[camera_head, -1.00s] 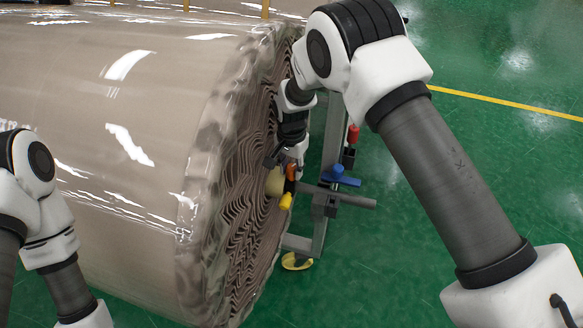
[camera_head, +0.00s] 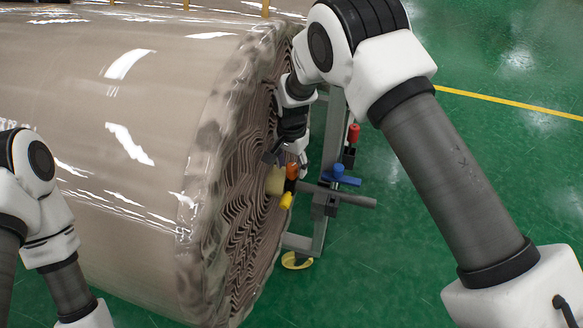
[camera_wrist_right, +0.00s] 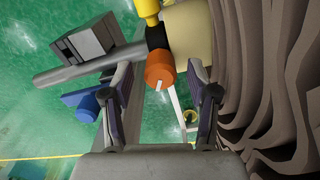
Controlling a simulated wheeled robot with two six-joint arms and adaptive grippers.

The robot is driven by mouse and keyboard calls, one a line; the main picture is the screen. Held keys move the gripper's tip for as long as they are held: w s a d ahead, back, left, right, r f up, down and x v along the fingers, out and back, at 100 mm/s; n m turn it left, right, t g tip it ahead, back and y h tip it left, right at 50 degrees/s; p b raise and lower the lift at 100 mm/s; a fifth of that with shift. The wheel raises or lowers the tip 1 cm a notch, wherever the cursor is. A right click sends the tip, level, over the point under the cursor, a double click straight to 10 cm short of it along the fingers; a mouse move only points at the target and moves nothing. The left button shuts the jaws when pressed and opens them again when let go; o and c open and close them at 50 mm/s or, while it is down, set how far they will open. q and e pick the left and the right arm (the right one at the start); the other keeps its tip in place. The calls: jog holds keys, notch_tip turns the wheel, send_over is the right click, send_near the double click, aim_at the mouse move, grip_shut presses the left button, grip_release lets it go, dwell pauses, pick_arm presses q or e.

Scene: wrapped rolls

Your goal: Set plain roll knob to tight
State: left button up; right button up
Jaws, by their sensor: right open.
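The large brown roll (camera_head: 130,110) in clear wrap fills the left of the head view. At its ruffled end sits a knob with an orange end (camera_head: 292,171) and a yellow end (camera_head: 286,201), next to a tan core piece (camera_head: 275,181). In the right wrist view the orange end (camera_wrist_right: 160,72) has a short white mark; the yellow part (camera_wrist_right: 147,10) is above it. My right gripper (camera_head: 286,158) is open, its two fingers (camera_wrist_right: 158,85) on either side of the orange end, with visible gaps. My left arm shows at the left edge; its gripper is out of frame.
A grey metal stand (camera_head: 322,220) with a grey bar (camera_head: 350,199), a blue handle (camera_head: 340,177) and a red handle (camera_head: 353,133) is beside the roll end. The ruffled end (camera_wrist_right: 285,80) is close to my right gripper's right finger. Green floor lies open at right.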

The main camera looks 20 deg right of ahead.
aim_at(293, 166)
notch_tip(293, 166, up, 10)
jog(key=shift+r, duration=0.25)
notch_tip(293, 166, down, 2)
jog(key=n+b, duration=0.1)
jog(key=n, duration=0.6)
jog(key=shift+d+n, duration=0.1)
jog(key=shift+n, duration=0.2)
jog(key=n, duration=0.3)
jog(key=f+n, duration=0.1)
jog(key=n, duration=0.1)
jog(key=shift+f+n+b, duration=0.2)
jog(key=shift+n+b, duration=0.15)
jog(key=shift+n, duration=0.05)
jog(key=n, duration=0.2)
jog(key=f+n, duration=0.1)
jog(key=n, duration=0.1)
jog(key=shift+d+n, duration=0.1)
jog(key=shift+n, duration=0.2)
notch_tip(293, 166, down, 8)
jog(key=shift+r+p, duration=0.15)
jog(key=shift+p, duration=0.2)
jog(key=shift+s, duration=0.1)
grip_shut()
